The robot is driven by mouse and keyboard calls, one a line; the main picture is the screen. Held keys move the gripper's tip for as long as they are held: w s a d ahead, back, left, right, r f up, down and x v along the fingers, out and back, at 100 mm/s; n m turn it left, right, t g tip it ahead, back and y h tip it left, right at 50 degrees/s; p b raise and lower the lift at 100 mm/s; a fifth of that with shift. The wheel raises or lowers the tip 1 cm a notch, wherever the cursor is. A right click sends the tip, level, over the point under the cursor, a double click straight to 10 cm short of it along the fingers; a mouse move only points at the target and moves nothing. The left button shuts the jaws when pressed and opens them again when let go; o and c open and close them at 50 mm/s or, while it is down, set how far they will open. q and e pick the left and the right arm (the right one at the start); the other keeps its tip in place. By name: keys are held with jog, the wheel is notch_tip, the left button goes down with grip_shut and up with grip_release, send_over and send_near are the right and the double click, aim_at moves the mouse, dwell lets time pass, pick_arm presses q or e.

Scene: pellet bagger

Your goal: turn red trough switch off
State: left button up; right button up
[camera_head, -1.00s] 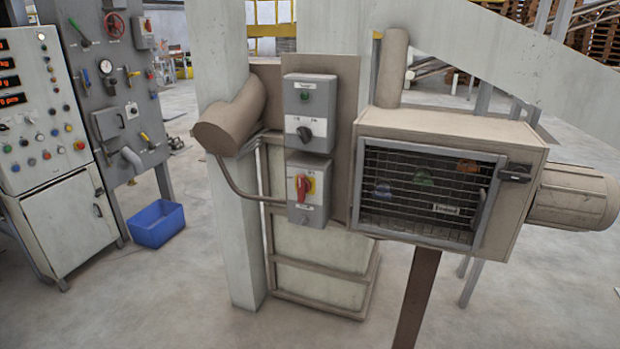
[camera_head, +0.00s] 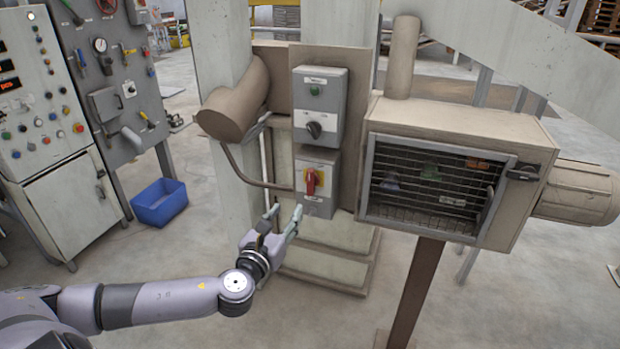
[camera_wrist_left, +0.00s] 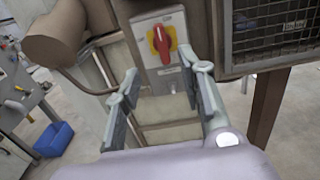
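The red trough switch (camera_head: 311,182) is a red rotary handle on a yellow plate, on the lower grey box (camera_head: 318,204). Its handle stands close to upright in the head view. In the left wrist view the red handle (camera_wrist_left: 161,43) is near the top middle, tilted slightly, beyond the fingertips. My left gripper (camera_head: 284,216) is just below and left of the switch, apart from it. In the left wrist view my left gripper (camera_wrist_left: 165,75) has its two fingers spread wide with nothing between them. My right gripper is not in view.
A grey box with a black knob (camera_head: 314,130) is above the switch. A brown cylinder (camera_head: 234,110) and bent pipe are to the left. A mesh-fronted cabinet (camera_head: 535,140) is close on the right. A blue bin (camera_head: 160,205) stands on open floor at left.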

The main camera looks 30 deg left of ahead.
aim_at(309, 178)
pick_arm(q)
jog(key=p+x, duration=0.2)
jog(key=x, duration=1.3)
jog(key=shift+w, duration=0.35)
jog(key=shift+c, duration=0.4)
grip_shut()
